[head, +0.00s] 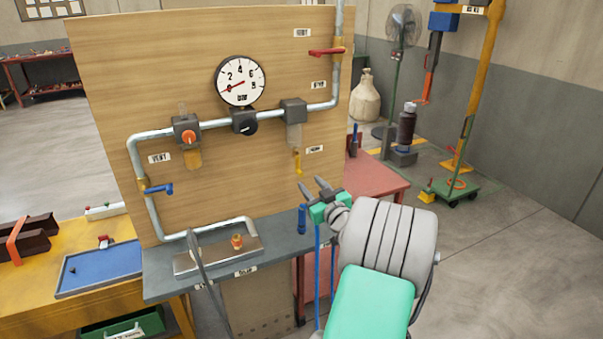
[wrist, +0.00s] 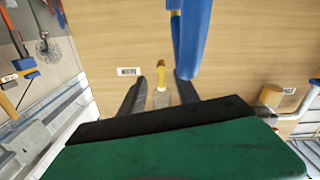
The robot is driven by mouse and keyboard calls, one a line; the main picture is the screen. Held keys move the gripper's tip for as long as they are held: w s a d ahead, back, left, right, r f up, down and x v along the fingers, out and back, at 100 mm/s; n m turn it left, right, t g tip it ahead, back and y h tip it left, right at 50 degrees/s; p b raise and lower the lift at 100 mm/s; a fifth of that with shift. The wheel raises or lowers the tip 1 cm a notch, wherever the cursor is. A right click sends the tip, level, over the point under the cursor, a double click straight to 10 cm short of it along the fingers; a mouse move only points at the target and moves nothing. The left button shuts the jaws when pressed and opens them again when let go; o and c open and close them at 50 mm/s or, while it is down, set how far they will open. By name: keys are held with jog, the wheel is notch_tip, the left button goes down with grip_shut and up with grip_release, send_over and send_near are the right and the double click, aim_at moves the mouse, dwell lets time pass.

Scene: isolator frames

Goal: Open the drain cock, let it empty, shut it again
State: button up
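The drain cock (head: 298,162) is the small yellow fitting with a yellow lever below a clear bowl (head: 294,135) on the board. Its lever hangs roughly downward; whether it is open or shut I cannot tell, and no liquid shows. My gripper (head: 318,188) is open and empty, just below and right of the cock. In the wrist view, which looks upside down, the yellow cock (wrist: 161,74) shows between my two dark fingertips (wrist: 160,85), seemingly beyond them. I see no contact. The clear bowl (wrist: 162,98) is partly hidden by my gripper body.
A blue upright piece (head: 301,218) stands below the cock; a blue shape (wrist: 190,40) fills the upper middle of the wrist view. The board also holds a gauge (head: 240,80), a red lever (head: 327,51), a blue lever (head: 158,189) and an orange knob (head: 188,136).

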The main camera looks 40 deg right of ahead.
aim_at(303, 176)
jog(key=p+x, duration=0.2)
jog(key=x, duration=0.5)
jog(key=shift+w, duration=0.15)
grip_shut()
jog(key=shift+a, duration=0.1)
